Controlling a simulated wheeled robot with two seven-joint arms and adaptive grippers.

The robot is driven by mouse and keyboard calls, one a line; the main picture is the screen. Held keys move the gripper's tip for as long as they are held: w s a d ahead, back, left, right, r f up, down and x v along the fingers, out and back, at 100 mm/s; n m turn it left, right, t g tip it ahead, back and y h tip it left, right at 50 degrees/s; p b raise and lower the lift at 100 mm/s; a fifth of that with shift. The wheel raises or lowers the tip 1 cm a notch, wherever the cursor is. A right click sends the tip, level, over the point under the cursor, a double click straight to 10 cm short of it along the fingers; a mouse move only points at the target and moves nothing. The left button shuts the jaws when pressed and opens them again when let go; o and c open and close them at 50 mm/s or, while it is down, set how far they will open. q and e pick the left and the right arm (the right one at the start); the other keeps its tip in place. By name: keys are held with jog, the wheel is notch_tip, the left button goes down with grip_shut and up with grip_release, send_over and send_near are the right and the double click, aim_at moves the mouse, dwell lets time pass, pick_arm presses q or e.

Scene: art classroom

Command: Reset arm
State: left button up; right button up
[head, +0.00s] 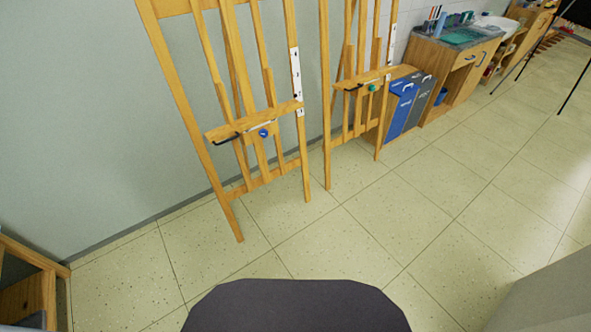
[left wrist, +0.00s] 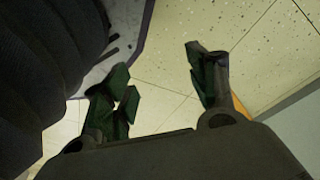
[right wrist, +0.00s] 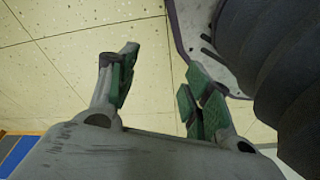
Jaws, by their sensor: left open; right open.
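My left gripper (left wrist: 160,90) shows in the left wrist view with its two green-padded fingers apart and nothing between them. Tiled floor lies behind it, and a dark ribbed part of my own body is close on the left. My right gripper (right wrist: 158,88) shows in the right wrist view, also open and empty over the tiled floor. A dark ribbed part of mine is close on its right. Neither gripper shows in the head view.
Two wooden easels, a nearer one (head: 253,133) and a farther one (head: 367,89), stand along the grey wall. Blue and grey bins (head: 402,105) and a wooden cabinet (head: 467,78) stand beyond. A wooden piece (head: 28,297) is at lower left. The tiled floor (head: 350,235) is clear.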

pick_arm(q)
jog(key=s+a+r+p, duration=0.2)
jog(key=s+p, duration=0.4)
jog(key=s, duration=0.1)
jog(key=s+a+r+g+p, duration=0.1)
jog(key=s+a+p, duration=0.2)
jog(key=s+p, duration=0.4)
jog(key=shift+s+r+y, duration=0.3)
jog(key=shift+s+r, duration=0.05)
pick_arm(e)
jog(key=s+d+r, duration=0.2)
jog(key=s, duration=0.5)
jog(key=s+d+r+g, duration=0.1)
jog(key=s+d, duration=0.2)
jog(key=s, duration=0.4)
jog(key=shift+s+r+h, duration=0.3)
jog(key=shift+r, duration=0.05)
